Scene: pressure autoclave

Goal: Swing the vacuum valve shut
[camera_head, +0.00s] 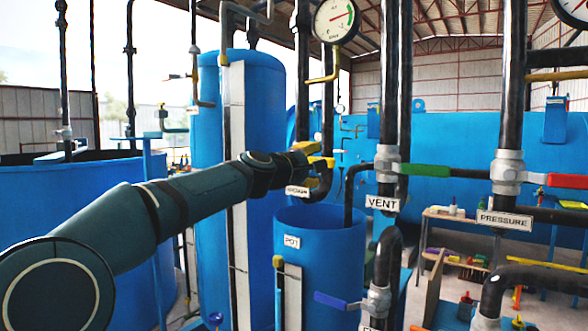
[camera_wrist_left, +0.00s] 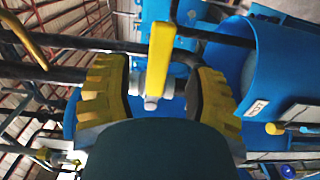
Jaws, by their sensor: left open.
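The vacuum valve shows in the left wrist view as a yellow lever (camera_wrist_left: 161,55) on a pale grey fitting. My left gripper (camera_wrist_left: 160,92) is open, with one yellow-padded finger on each side of the lever and visible gaps to both. In the head view my left gripper (camera_head: 316,155) reaches in from the left to the pipes above the blue POT tank. There the arm and fingers mostly hide the valve, and I cannot separate its lever from the yellow fingers. A partly covered label (camera_head: 297,191) hangs just below the gripper. My right gripper is not in view.
The VENT valve has a green lever (camera_head: 426,170), and the PRESSURE valve has a red lever (camera_head: 566,181), both to the right. A blue lever (camera_head: 337,301) sits lower down. Dark vertical pipes (camera_head: 391,80) stand close beside the gripper. The POT tank (camera_head: 300,218) is below it.

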